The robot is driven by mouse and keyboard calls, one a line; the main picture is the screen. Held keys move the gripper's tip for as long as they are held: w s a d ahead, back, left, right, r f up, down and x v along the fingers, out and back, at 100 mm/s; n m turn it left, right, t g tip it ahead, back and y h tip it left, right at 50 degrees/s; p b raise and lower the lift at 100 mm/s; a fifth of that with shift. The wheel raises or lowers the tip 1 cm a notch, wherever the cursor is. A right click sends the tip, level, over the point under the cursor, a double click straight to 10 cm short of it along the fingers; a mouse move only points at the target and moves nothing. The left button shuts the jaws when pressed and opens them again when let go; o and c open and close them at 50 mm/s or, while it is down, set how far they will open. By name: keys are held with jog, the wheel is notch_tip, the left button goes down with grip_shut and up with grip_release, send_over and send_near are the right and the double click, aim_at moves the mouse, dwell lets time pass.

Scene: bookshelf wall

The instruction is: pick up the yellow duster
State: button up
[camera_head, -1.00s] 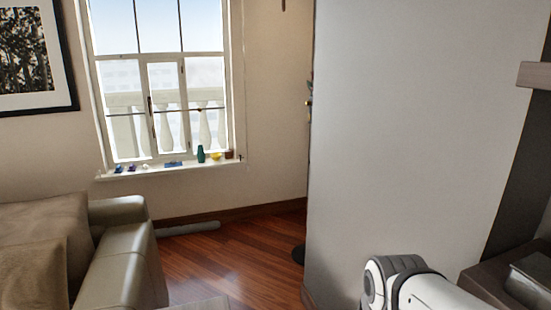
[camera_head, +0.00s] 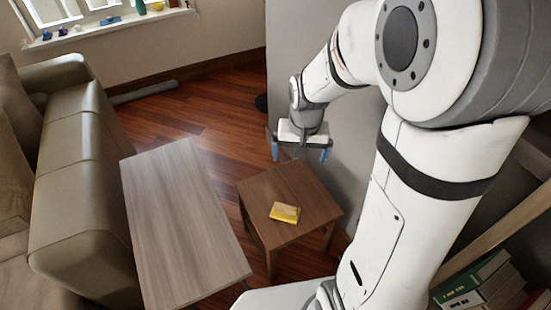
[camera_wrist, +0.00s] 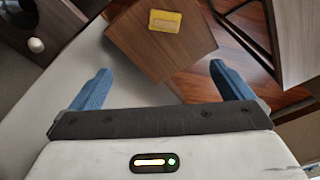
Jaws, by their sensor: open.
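The yellow duster (camera_head: 285,212) lies flat near the middle of a small brown side table (camera_head: 262,190). In the wrist view the duster (camera_wrist: 165,21) shows near the top, beyond my fingers, with a paler patch on its face. My gripper (camera_head: 302,152) is open and empty, with its blue fingertips pointing down. It is above and behind the duster in the head view, apart from it and from the table. The wrist view shows the two blue fingers (camera_wrist: 160,82) spread wide with nothing between them.
A grey-brown coffee table (camera_head: 180,220) stands left of the side table, with a beige sofa (camera_head: 80,190) beyond it. A grey wall panel is just behind my gripper. Books (camera_head: 480,285) sit on a shelf at lower right. Wooden floor (camera_head: 215,110) is clear behind the tables.

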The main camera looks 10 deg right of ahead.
jog(key=w+f+m+b, duration=0.1)
jog(key=w+f+b, duration=0.2)
jog(key=f, duration=0.6)
jog(key=w+f+m+b, duration=0.1)
jog(key=w+f+b, duration=0.2)
jog(key=f, duration=0.6)
jog(key=g+b, duration=0.1)
jog(key=b, duration=0.2)
send_over(286, 206)
jog(key=shift+m, duration=0.4)
notch_tip(286, 206, down, 13)
jog(key=shift+f, duration=0.1)
notch_tip(286, 206, down, 8)
jog(key=shift+r+b, duration=0.1)
jog(key=shift+b, duration=1.15)
jog(key=shift+c, duration=0.6)
jog(key=c, duration=0.9)
